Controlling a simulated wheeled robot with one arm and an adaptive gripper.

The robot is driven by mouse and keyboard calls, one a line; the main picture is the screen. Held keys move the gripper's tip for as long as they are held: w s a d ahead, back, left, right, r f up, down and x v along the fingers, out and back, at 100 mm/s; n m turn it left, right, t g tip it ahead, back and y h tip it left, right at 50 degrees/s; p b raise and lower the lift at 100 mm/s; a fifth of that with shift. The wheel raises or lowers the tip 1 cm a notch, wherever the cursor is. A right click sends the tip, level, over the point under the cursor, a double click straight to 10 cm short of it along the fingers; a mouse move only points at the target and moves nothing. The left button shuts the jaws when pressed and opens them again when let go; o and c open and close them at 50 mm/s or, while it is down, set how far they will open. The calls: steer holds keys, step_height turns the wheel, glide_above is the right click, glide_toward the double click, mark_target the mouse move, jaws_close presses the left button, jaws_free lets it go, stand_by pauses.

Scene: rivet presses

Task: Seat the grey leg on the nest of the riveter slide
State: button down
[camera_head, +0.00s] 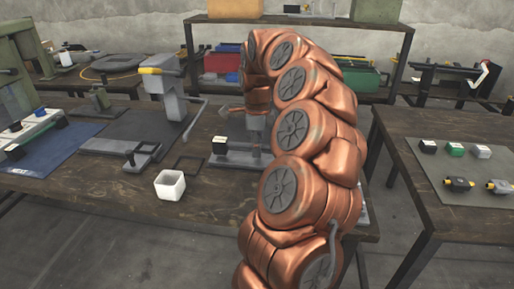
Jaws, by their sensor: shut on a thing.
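My copper arm arches up over the middle table and comes down at its right part. My gripper (258,122) is at the arm's far end, small, grey and partly hidden by the arm. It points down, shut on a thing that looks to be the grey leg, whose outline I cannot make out. The arm covers the slide's right part. The nest is not clearly visible, and I cannot tell whether the leg touches it.
A white open box (170,185) stands at the front of the wooden table (110,215). A grey press with a yellow handle (165,85) stands to the left, its slide (125,147) before it. Small blocks and yellow-black parts lie on a grey mat (460,165) on the right table.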

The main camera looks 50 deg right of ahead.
steer(key=shift+f+b, duration=0.65)
steer(key=shift+b, duration=0.15)
stand_by(0.4)
steer(key=c, duration=1)
jaws_free()
steer(key=shift+r, duration=6)
steer(key=shift+a, duration=0.1)
